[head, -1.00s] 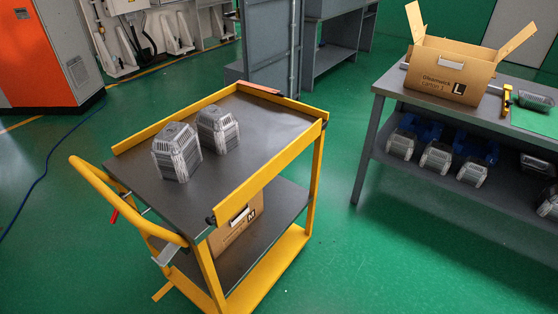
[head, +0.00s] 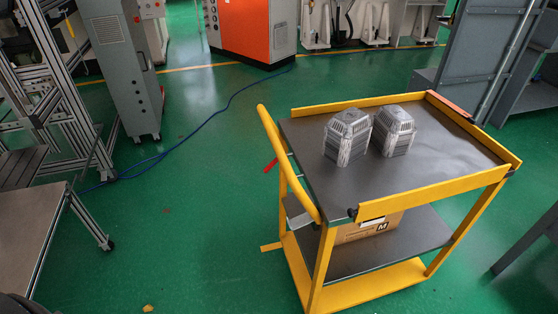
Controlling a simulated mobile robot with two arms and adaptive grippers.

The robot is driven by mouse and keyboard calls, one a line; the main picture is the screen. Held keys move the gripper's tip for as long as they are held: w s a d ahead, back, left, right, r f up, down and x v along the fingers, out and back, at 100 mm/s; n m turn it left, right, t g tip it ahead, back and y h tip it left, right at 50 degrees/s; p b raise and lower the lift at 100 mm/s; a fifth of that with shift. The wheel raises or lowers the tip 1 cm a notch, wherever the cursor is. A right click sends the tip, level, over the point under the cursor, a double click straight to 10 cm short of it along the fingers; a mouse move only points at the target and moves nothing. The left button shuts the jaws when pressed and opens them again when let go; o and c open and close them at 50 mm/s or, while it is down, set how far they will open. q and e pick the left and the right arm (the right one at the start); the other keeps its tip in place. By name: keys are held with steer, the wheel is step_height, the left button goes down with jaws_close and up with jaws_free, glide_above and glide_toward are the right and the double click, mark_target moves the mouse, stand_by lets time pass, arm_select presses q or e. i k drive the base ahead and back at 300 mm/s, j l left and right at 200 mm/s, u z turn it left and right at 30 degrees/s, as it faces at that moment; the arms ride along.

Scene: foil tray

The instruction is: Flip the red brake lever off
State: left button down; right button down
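The red brake lever (head: 271,165) shows in the head view as a small red tab at the left side of the yellow cart (head: 436,189), just behind the yellow push handle (head: 290,165). It slants down to the left and sticks out past the cart's side. Its mount is partly hidden by the handle. Neither of my grippers is in view. Nothing touches the lever.
Two grey slatted housings (head: 347,138) stand on the cart's top, and a cardboard box (head: 368,228) lies on its lower shelf. Green floor is open left of the cart, crossed by a blue cable (head: 212,117). A metal frame (head: 62,120) and low table (head: 28,225) stand at left.

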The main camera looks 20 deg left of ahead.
mark_target(274, 162)
steer(key=j, duration=0.55)
steer(key=i+j, duration=0.15)
steer(key=j, duration=1)
steer(key=i+u, duration=0.05)
